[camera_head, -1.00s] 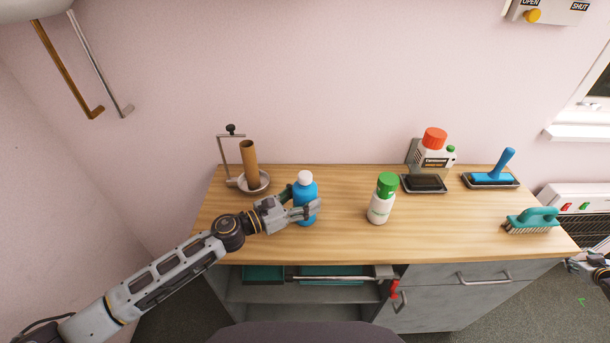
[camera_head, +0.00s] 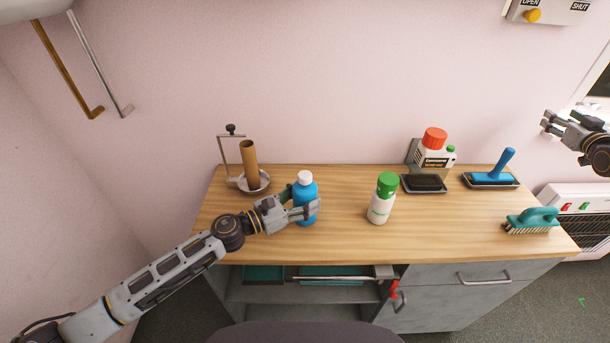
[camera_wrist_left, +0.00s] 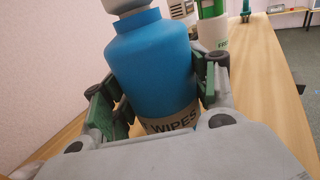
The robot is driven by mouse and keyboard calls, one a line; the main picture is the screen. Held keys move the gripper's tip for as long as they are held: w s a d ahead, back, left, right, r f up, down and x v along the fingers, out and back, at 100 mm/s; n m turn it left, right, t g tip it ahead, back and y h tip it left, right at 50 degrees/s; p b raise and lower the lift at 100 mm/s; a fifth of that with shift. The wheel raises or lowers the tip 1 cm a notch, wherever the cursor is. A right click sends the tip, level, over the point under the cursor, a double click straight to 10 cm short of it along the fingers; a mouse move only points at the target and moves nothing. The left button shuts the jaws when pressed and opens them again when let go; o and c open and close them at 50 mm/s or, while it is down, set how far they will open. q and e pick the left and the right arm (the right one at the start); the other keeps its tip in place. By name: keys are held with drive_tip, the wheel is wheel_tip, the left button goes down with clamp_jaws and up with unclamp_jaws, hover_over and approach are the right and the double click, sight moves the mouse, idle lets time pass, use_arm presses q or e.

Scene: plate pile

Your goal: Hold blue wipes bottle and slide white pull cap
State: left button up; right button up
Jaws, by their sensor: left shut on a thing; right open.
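The blue wipes bottle (camera_head: 304,190) stands upright on the wooden counter, with its white pull cap (camera_head: 305,177) on top. My left gripper (camera_head: 300,210) is shut on the bottle's lower body from the left. In the left wrist view the blue bottle (camera_wrist_left: 152,62) fills the space between the green-padded fingers, with "WIPES" on its label. The base of its white cap (camera_wrist_left: 128,6) shows at the top edge there. My right gripper (camera_head: 546,122) is open and empty in the air at the far right, well away from the bottle.
A white bottle with a green cap (camera_head: 380,205) stands right of the blue bottle. A brown tube on a holder (camera_head: 249,165) stands behind left.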

drive_tip(key=s+a+r+t+y, duration=0.2)
drive_tip(key=a+r+t+y, duration=0.2)
drive_tip(key=a+r, duration=1.45)
drive_tip(key=n+g+y, duration=1.2)
drive_tip(key=n+g, duration=0.3)
approach(307, 175)
drive_tip(key=d, duration=0.1)
drive_tip(key=shift+s+d, duration=0.15)
drive_tip(key=shift+d, duration=0.05)
drive_tip(key=shift+a+y, duration=0.15)
drive_tip(key=shift+y, duration=0.15)
drive_tip(key=shift+x, duration=5.9)
